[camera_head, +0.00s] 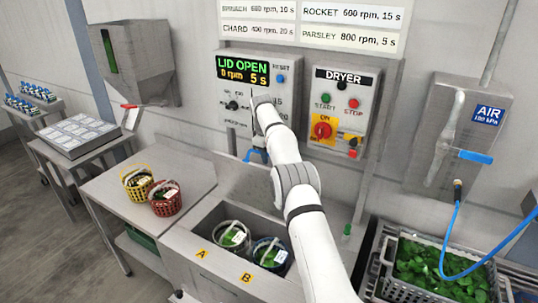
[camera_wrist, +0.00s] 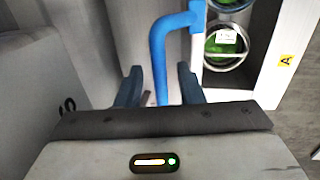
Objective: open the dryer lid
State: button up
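The dryer's opening (camera_head: 204,262) at the front centre is uncovered, with two baskets (camera_head: 234,237) inside by the labels A and B. The grey lid (camera_head: 236,180) appears to stand raised at its back, partly behind my arm. Its blue handle (camera_head: 255,156) shows left of my arm, and it also shows in the wrist view (camera_wrist: 159,60). My gripper (camera_wrist: 158,78) is open, one finger on each side of the handle, with visible gaps. My fingertips are hidden in the head view. The display (camera_head: 243,71) reads "LID OPEN", 0 rpm, 5 s.
A yellow basket (camera_head: 137,182) and a red basket (camera_head: 165,198) stand on the steel counter (camera_head: 110,205) at left. The dryer control box (camera_head: 341,108) is on the wall behind my arm. A crate of greens (camera_head: 402,291) and a blue air hose (camera_head: 449,228) are at right.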

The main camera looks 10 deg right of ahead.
jog(key=shift+w+f, duration=0.1)
jog(key=shift+s+a, duration=0.95)
jog(key=shift+s, duration=0.15)
jog(key=s+a+f+b, duration=0.5)
jog(key=s+a+f, duration=0.2)
jog(key=s, duration=0.3)
jog(key=s+a+f+b, duration=0.5)
jog(key=s+a+f, duration=0.2)
jog(key=s+f, duration=0.2)
jog(key=shift+s+f, duration=0.2)
jog(key=shift+s, duration=0.45)
jog(key=shift+a, duration=0.1)
